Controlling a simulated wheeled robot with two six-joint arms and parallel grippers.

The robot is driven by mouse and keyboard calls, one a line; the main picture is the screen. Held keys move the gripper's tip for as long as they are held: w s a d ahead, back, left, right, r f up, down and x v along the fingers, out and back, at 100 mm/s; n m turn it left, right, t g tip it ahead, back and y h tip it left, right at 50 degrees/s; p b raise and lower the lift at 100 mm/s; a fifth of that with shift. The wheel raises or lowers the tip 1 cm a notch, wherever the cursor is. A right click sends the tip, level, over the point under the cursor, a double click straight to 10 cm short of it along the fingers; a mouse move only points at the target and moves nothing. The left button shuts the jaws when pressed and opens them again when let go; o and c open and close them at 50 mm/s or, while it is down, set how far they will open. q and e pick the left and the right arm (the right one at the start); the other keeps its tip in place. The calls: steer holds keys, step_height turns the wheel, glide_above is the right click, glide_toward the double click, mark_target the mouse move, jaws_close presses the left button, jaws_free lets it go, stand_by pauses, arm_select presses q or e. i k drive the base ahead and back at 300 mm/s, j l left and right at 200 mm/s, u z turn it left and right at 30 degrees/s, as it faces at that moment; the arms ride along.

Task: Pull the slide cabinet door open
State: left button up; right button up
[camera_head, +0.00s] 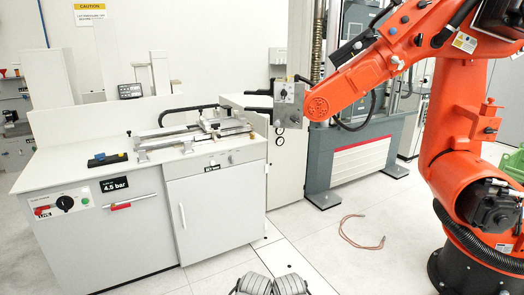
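A white cabinet door (222,210) sits in the front of a grey-white bench, below its worktop, and appears shut. A slim upright handle (183,215) is near the door's left edge. I cannot tell from this view which way the door moves.
The bench worktop (75,168) carries a metal fixture (195,135). A pressure panel (65,203) is at the bench's front left. A large orange robot arm (455,120) stands at right, reaching left. A reddish cable (360,243) lies on the floor. Floor before the door is clear.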

mark_target(214, 212)
steer(key=i+l, duration=0.15)
steer(key=i, duration=0.75)
steer(key=i+l+z, duration=0.15)
steer(key=i, duration=0.75)
steer(key=i+u, duration=0.5)
steer(key=i+l+u, duration=0.25)
steer(key=u, duration=0.2)
steer(key=i+l+u, duration=0.1)
steer(key=u, duration=0.3)
steer(key=i+l+u, duration=0.25)
steer(key=u, duration=0.15)
steer(key=i+l+u, duration=0.2)
steer(key=u, duration=0.2)
steer(key=i+l+u, duration=0.1)
steer(key=l+u, duration=0.3)
steer(key=i+l+u, duration=0.1)
steer(key=l+u, duration=0.3)
steer(key=j, duration=0.1)
